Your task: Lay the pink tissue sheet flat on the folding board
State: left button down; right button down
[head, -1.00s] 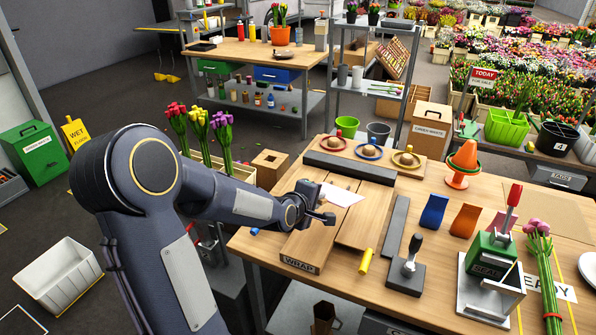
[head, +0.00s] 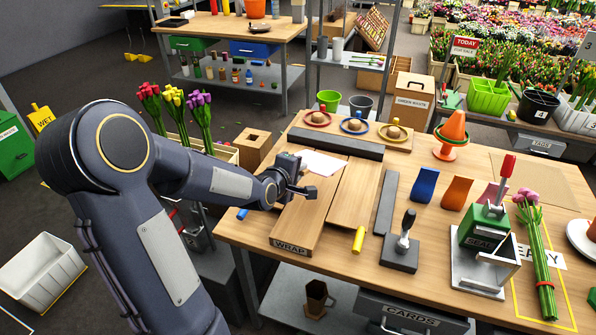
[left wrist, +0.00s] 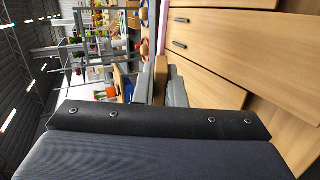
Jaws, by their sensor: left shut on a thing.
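A pale, nearly white-pink sheet (head: 322,164) lies on the far part of the wooden folding board (head: 352,206), marked WRAP at its front. The sheet's near left part is hidden by my left gripper (head: 302,190), which is low over the board's left side. In the left wrist view a narrow pink strip (left wrist: 164,22) runs toward the fingertips; it looks like the sheet seen at a slant. My left gripper is shut there on a tan wooden piece (left wrist: 160,82). I cannot tell whether this is part of the board. My right gripper is not in view.
A dark bar (head: 335,144) lies behind the board and a grey strip (head: 386,203) along its right. A blue cylinder (head: 242,214) is at the left edge. Tulips in a crate (head: 220,153) stand beyond.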

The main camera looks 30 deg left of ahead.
pick_arm(q)
notch_tip(320, 180, down, 8)
jog(key=b, duration=0.7)
jog(key=shift+f+b, duration=0.5)
jog(key=shift+b, duration=0.15)
jog(key=c, duration=1.4)
grip_release()
jog(key=shift+r, duration=0.1)
jog(key=p+v, duration=0.1)
jog(key=v, duration=0.6)
jog(key=shift+s+r, duration=0.2)
jog(key=shift+s, duration=0.15)
